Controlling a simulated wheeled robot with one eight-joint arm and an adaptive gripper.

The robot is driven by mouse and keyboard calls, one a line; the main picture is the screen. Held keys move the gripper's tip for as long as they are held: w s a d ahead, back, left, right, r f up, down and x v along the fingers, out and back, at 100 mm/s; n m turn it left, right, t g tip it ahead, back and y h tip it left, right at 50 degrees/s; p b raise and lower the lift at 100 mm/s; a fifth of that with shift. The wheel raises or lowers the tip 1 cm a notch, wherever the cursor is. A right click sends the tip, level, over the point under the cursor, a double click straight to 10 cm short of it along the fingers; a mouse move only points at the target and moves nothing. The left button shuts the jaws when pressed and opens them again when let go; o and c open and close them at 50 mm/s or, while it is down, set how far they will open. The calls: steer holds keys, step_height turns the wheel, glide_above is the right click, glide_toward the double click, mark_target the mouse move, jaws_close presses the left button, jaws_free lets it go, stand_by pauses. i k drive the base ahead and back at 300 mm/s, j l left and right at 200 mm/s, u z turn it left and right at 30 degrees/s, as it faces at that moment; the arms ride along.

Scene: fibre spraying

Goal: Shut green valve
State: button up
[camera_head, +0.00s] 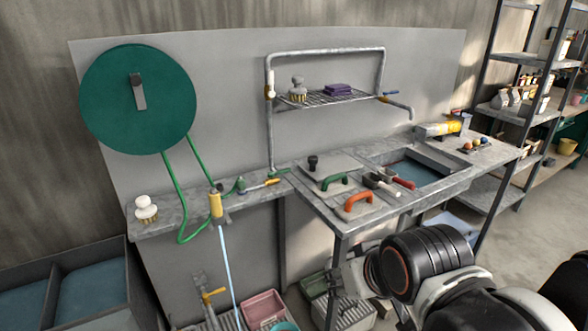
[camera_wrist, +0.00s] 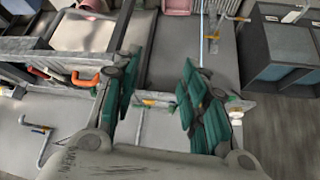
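A small green handle (camera_head: 279,172) sits at the foot of the grey pipe on the back counter, and a small green piece (camera_head: 240,185) is at the left end of the short pipe. I cannot tell for sure which is the green valve. Between them is a yellow fitting with a blue end (camera_head: 271,182). In the wrist view, the pipe with a yellow and blue fitting (camera_wrist: 150,103) shows between my fingers, apart from them. My gripper (camera_wrist: 160,75) is open and empty, its teal finger pads spread wide. In the head view, its fingertips are not clear.
A green hose reel (camera_head: 138,98) hangs on the panel. Its hose runs to a yellow nozzle (camera_head: 216,205) with a pale blue line below it. Green and orange handles (camera_head: 358,201) lie on the counter beside the sink (camera_head: 415,172). A shelf rack (camera_head: 500,65) stands right.

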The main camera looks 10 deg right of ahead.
mark_target(279, 172)
steer(key=i+z, duration=0.1)
steer(key=i, duration=0.75)
